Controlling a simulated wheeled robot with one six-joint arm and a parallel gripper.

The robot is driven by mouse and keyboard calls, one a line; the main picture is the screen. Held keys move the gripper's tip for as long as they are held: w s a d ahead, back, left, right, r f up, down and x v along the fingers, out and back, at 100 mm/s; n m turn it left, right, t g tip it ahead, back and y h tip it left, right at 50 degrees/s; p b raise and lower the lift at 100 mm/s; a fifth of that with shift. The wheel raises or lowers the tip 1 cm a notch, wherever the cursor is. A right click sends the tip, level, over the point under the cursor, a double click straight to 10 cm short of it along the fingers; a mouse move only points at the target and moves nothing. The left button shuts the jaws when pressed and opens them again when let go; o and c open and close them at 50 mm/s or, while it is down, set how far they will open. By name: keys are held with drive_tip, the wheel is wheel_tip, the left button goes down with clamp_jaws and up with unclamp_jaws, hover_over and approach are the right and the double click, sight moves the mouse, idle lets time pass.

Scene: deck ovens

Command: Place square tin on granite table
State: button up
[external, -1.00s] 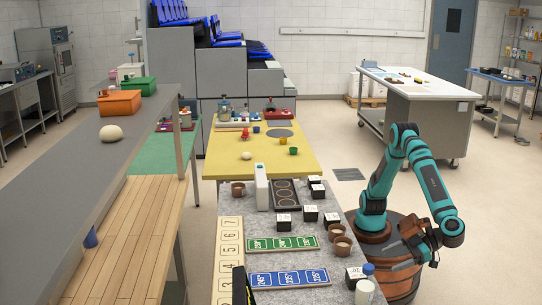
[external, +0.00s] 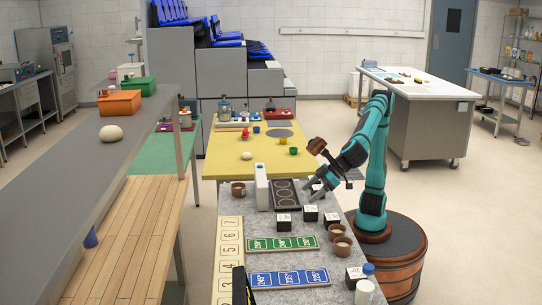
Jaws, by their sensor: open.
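The granite table (external: 268,268) is the grey speckled top at the front centre. Several small square boxes with dark sides and white tops stand on it, among them one in the middle (external: 310,212), one to its left (external: 284,221), one to its right (external: 331,219) and one near the front (external: 354,276). I cannot tell which of them is the square tin. My gripper (external: 312,191) is open and points down over the back right of the granite table. It partly covers the boxes there; whether it touches one is unclear.
A green label strip (external: 283,244), a blue label strip (external: 290,278) and a numbered strip (external: 229,258) lie on the table. Brown cups (external: 342,246) stand at its right edge, and a white bottle (external: 364,291) is in front. A white upright block (external: 261,186) stands beside a dark ringed panel (external: 284,194).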

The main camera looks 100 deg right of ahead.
drive_tip(key=d+r+t+y, duration=0.1)
drive_tip(key=d+r, duration=0.3)
drive_tip(key=d, duration=1.1)
drive_tip(key=d+r+y, duration=0.1)
drive_tip(key=d+r, duration=0.2)
drive_tip(key=d, duration=1.3)
drive_tip(key=s+d+r+t+h, duration=0.1)
drive_tip(key=s+d+t, duration=0.2)
drive_tip(key=s+d, duration=0.5)
drive_tip(key=s+d+r+m+t+h, duration=0.1)
drive_tip(key=s+d+r+t, duration=0.1)
drive_tip(key=s+d, duration=0.6)
drive_tip(key=d+t, duration=0.1)
drive_tip(key=d, duration=0.6)
drive_tip(key=shift+t+h, duration=0.3)
drive_tip(key=shift+t, duration=0.1)
